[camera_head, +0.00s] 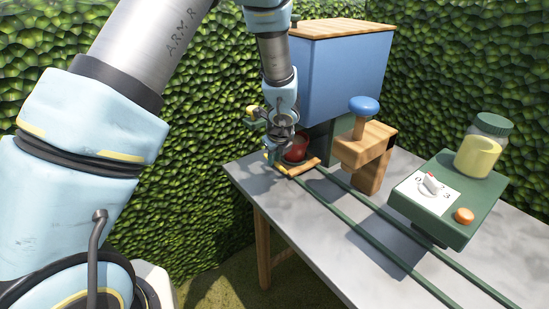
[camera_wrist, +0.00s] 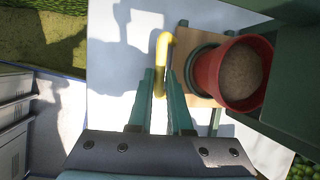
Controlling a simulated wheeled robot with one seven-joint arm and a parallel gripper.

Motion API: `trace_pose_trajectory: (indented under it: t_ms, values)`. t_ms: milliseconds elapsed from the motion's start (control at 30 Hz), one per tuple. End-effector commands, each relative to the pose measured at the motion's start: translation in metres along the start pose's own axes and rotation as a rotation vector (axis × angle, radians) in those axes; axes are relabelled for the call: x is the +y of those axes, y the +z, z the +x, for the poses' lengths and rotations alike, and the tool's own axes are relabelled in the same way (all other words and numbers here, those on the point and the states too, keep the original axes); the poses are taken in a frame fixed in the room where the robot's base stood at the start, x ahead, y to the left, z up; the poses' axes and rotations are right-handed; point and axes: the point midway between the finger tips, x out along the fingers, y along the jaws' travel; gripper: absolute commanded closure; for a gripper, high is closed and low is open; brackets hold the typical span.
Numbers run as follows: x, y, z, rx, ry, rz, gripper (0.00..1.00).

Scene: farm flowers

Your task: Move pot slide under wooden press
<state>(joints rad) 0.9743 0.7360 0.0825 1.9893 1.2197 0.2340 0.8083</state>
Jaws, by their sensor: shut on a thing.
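The red pot (camera_head: 296,149), filled with brown soil, stands on the wooden slide (camera_head: 304,166) at the far left end of the rails, below the blue box. In the wrist view the pot (camera_wrist: 207,72) is at the right, on the slide's wooden board (camera_wrist: 199,36). The slide has a yellow handle (camera_wrist: 162,48). My gripper (camera_head: 272,157) is at the slide's left end; in the wrist view its fingers (camera_wrist: 160,85) are shut on the handle, left of the pot. The wooden press (camera_head: 365,150) with a blue knob (camera_head: 364,106) stands over the rails, right of the pot.
Two green rails (camera_head: 366,206) run along the grey table (camera_head: 300,236) toward the lower right. A blue box (camera_head: 343,75) with a wooden top stands above the pot. A green dial unit (camera_head: 447,197) with a yellow jar (camera_head: 481,150) stands at right. Hedges close off the back.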

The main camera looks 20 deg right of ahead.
Motion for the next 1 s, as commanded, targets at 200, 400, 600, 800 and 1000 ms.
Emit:
trace_pose_trajectory:
  t_ms: [200, 400, 600, 800, 1000]
  values:
    - [0.0, 0.0, 0.0, 0.0, -0.001, 0.0, 1.0]
    - [-0.001, 0.0, 0.0, 0.0, -0.001, 0.0, 1.0]
    - [-0.001, 0.0, 0.0, 0.0, -0.001, 0.0, 1.0]
    - [0.0, -0.009, -0.002, 0.001, -0.001, 0.002, 1.0]
    - [0.0, -0.04, -0.012, 0.002, -0.004, 0.004, 1.0]
